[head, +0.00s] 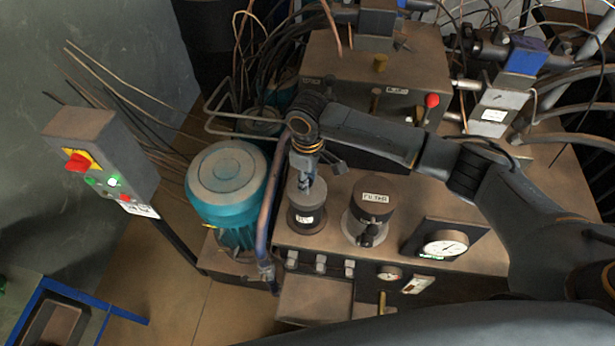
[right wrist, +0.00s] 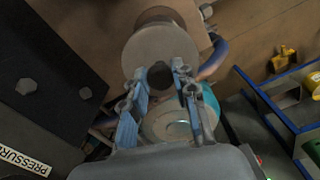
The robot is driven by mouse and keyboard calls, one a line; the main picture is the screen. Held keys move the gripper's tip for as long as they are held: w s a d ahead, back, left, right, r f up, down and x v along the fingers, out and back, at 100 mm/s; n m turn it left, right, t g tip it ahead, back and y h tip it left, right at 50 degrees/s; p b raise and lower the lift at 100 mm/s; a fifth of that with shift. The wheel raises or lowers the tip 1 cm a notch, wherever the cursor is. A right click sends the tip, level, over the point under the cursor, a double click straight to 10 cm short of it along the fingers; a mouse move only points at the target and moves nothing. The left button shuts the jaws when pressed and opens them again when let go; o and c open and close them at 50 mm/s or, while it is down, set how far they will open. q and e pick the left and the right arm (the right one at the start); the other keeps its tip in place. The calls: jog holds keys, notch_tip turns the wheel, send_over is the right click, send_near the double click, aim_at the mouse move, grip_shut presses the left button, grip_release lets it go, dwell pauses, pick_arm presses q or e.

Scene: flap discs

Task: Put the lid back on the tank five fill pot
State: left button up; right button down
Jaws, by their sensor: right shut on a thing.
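My right gripper (head: 307,172) points down over the fill pot (head: 308,224), a dark round pot with a small white label too small to read. It is shut on the dark knob of the lid (head: 294,194), a grey disc just over the pot's top. In the right wrist view, the blue fingers of my right gripper (right wrist: 160,82) pinch the knob, with the lid (right wrist: 150,49) beyond them. A round rim (right wrist: 160,13) shows partly past the lid's edge. I cannot tell whether the lid touches the pot. My left gripper is out of view.
A pot marked FILTER (head: 370,193) stands close to the right, and a pressure gauge (head: 445,244) beyond it. A teal motor (head: 228,180) and upright pipe (head: 270,195) stand close to the left. A block with a red knob (head: 380,85) rises behind.

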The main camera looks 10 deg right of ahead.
jog(key=shift+f, duration=1.2)
jog(key=c, duration=1)
grip_release()
jog(key=shift+o, duration=0.5)
jog(key=o, duration=0.4)
notch_tip(320, 180, up, 6)
jog(key=p, duration=0.7)
